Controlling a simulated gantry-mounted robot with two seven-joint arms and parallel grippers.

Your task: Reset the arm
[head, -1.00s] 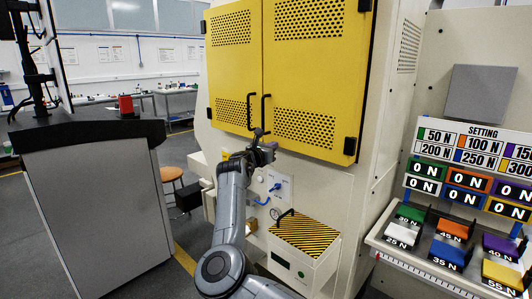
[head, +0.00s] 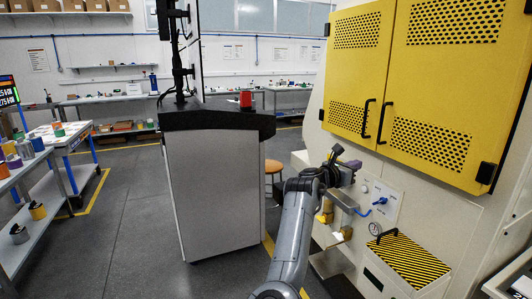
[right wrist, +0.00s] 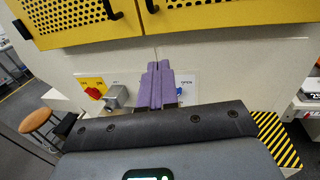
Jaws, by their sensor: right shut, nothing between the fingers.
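My right arm (head: 290,235) reaches up from the bottom of the head view. Its gripper (head: 352,168) is shut and empty, in front of the cream machine below its yellow doors (head: 425,60). In the right wrist view the purple fingers (right wrist: 156,86) lie together, pointing at the panel under the doors. They cover part of that panel. The gripper looks apart from the black door handles (head: 383,121), but the exact gap is hard to tell. My left gripper is not in view.
Open floor (head: 125,215) lies farther left.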

